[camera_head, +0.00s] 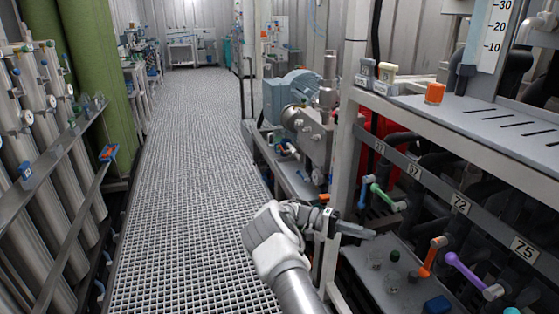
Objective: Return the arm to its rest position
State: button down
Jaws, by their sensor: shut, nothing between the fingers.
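My gripper (362,231) is in the lower middle of the head view, at the end of my white and grey arm. It points to the right, over the left edge of a low grey shelf. The fingers look closed together, and nothing shows between them. The arm reaches up from the bottom edge and bends at the wrist. The gripper appears apart from the coloured valve handles on its right.
A pump (292,95) stands behind. The grated walkway (190,180) is clear; metal cylinders line the left.

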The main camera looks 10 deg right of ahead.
jog(key=s+a+r+n+t+y, duration=0.2)
jog(key=s+a+r+t+y, duration=0.25)
jog(key=r, duration=0.25)
jog(key=s+a+r+n+t+y, duration=0.1)
jog(key=s+a+r+t+y, duration=0.35)
jog(key=r, duration=0.25)
jog(key=s+a+r+n+t+y, duration=0.2)
jog(key=s+a+r+t, duration=0.15)
jog(key=s+a, duration=0.4)
jog(key=s+a+r+n+t+y, duration=0.25)
jog(key=s+a+t, duration=0.25)
jog(key=s+a, duration=0.3)
notch_tip(320, 180, up, 16)
jog(key=s+p, duration=0.1)
jog(key=p, duration=1.5)
jog(key=shift+d, duration=0.4)
